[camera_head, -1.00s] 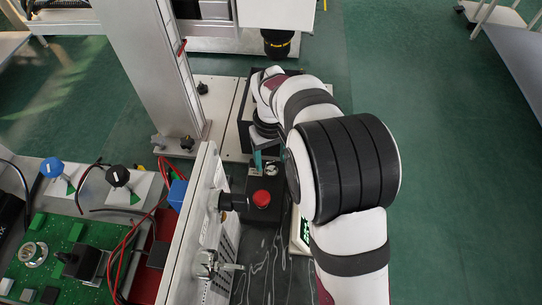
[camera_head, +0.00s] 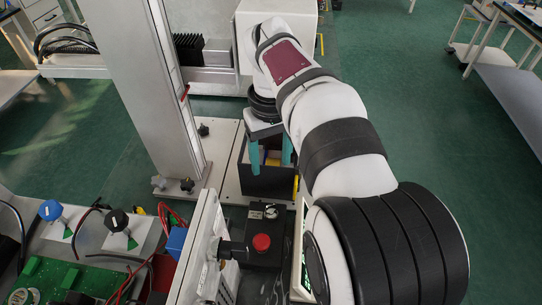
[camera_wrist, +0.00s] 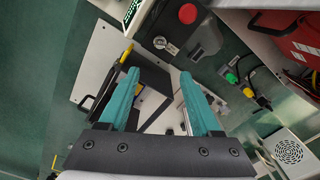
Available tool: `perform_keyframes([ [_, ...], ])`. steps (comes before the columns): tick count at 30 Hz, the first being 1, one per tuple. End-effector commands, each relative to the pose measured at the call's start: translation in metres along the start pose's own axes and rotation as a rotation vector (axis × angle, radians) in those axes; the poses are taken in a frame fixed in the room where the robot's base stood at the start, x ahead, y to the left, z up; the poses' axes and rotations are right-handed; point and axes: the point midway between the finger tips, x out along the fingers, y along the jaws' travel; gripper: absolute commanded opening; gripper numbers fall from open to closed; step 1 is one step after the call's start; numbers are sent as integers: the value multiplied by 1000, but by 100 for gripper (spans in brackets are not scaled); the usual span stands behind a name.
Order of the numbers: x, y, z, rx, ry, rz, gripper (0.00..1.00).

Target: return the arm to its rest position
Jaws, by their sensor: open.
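My arm reaches from the lower right of the head view up to the middle. My gripper (camera_head: 270,160) points down, with its two teal fingers spread apart and nothing between them. In the wrist view my gripper (camera_wrist: 158,80) also shows open and empty, with the dark box (camera_wrist: 150,100) partly hidden behind the left finger.
A black control box with a red button (camera_head: 262,242) stands just below the gripper. A grey upright column (camera_head: 150,80) is to the left, and a bench with a green circuit board (camera_head: 55,278) is at the lower left. Open green floor (camera_head: 420,110) lies to the right.

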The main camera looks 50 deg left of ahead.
Motion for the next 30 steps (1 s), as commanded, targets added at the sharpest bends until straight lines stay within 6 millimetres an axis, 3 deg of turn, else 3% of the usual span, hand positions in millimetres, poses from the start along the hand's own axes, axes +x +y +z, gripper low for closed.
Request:
perform_keyframes([
  [8,0,0,0,1,0,0,65],
  [11,-5,14,13,60,1,-6,65],
  [14,-20,60,70,289,4,-26,65],
  [15,-27,80,106,427,7,-37,65],
  [17,-32,99,168,659,11,-59,65],
  [19,-29,103,240,939,19,-87,65],
  [21,-18,89,301,1206,28,-113,65],
  [22,-12,80,322,1312,32,-124,65],
  [25,12,48,368,1592,45,-153,65],
  [30,32,24,389,1778,51,-175,65],
])
